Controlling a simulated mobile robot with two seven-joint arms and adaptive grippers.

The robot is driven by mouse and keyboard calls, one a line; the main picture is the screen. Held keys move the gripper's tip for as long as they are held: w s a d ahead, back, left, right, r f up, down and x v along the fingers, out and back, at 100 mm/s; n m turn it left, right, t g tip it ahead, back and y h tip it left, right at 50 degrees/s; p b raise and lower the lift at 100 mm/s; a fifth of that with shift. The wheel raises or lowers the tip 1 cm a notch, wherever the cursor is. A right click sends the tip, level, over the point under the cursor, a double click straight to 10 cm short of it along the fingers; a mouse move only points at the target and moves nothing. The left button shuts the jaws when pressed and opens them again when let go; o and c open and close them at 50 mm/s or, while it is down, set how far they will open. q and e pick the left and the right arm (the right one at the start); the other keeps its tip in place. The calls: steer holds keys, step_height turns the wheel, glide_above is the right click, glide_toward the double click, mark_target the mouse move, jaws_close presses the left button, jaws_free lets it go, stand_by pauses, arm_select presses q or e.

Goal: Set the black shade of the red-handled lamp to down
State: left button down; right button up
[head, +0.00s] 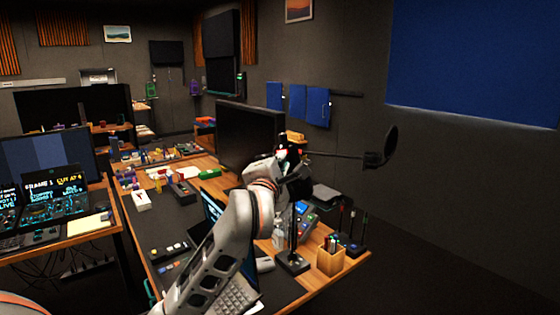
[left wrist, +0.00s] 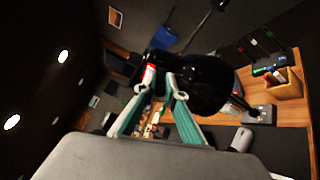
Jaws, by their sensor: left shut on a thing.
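The red-handled lamp has a grey base (head: 292,262) near the desk's front right and a dark pole rising from it. Its black shade (left wrist: 205,85) is large and rounded in the left wrist view, just beyond my fingers. A red part with a white end, seemingly the red handle (left wrist: 149,74), shows at one fingertip. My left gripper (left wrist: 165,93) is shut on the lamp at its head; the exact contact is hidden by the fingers. In the head view my left gripper (head: 288,158) covers most of the shade, so its tilt is hard to tell. My right gripper is not in view.
A large monitor (head: 250,135) stands behind my left gripper. A dark boom with a black disc (head: 387,147) reaches right. A wooden pen holder (head: 331,261) stands right of the lamp base. A laptop (head: 237,296) lies under my arm. The floor at right is clear.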

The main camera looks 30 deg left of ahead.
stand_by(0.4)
arm_select(q)
steer(key=c, duration=2.1)
jaws_free()
steer(key=v, duration=0.7)
steer(key=shift+s+d, duration=0.15)
steer(key=shift+s, duration=0.05)
